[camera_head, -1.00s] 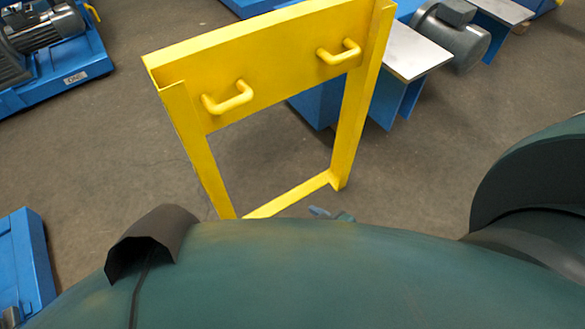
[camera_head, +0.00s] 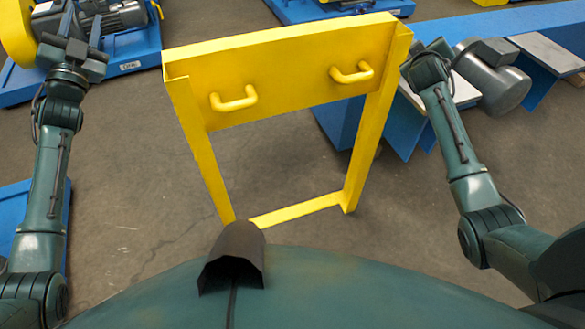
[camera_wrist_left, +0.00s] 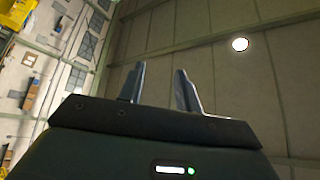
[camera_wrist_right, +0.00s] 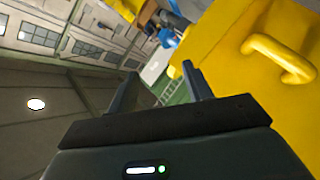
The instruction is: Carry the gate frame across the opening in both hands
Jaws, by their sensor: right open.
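The yellow gate frame (camera_head: 290,72) stands upright on the floor in front of me, with a broad top panel, two posts and a bottom bar. Its panel carries a left handle (camera_head: 234,99) and a right handle (camera_head: 352,74). My left gripper (camera_head: 81,24) is raised well left of the frame, open and empty; its spread fingers show in the left wrist view (camera_wrist_left: 158,85). My right gripper is just right of the frame's right post, partly hidden in the head view. In the right wrist view, it (camera_wrist_right: 160,80) is open and empty beside the yellow panel (camera_wrist_right: 225,45) and handle (camera_wrist_right: 283,60).
A blue machine base with a motor (camera_head: 115,16) and a yellow round part stands behind my left gripper. A blue beam with grey plates and a grey motor (camera_head: 492,78) lies behind the frame at right.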

